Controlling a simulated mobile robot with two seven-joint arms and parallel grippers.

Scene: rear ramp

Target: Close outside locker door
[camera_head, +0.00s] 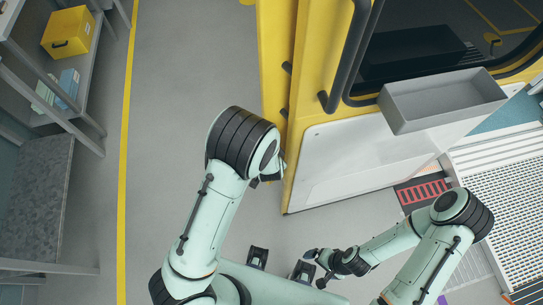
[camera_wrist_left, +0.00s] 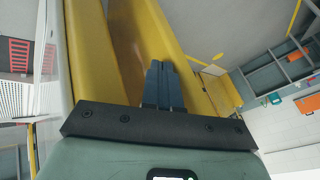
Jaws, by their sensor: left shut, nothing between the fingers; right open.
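A yellow door (camera_head: 310,75) with dark grab bars and a white lower panel (camera_head: 365,155) stands at an angle in the head view. A narrower yellow panel (camera_head: 273,60) lies along its left side; I cannot tell which one is the locker door. My left gripper (camera_head: 268,178) is at the lower left edge of the yellow door, mostly hidden behind my wrist. In the left wrist view its fingers (camera_wrist_left: 163,84) are shut and empty, in front of yellow panels (camera_wrist_left: 92,50); contact is unclear. My right gripper (camera_head: 316,268) is open and empty, low and apart from the door.
A grey tray (camera_head: 440,100) is fixed on the door. A shelf at the left holds a yellow box (camera_head: 68,33). A ribbed metal ramp (camera_head: 505,195) lies at the right. Grey floor (camera_head: 185,60) is free left of the door, with a yellow line (camera_head: 125,150).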

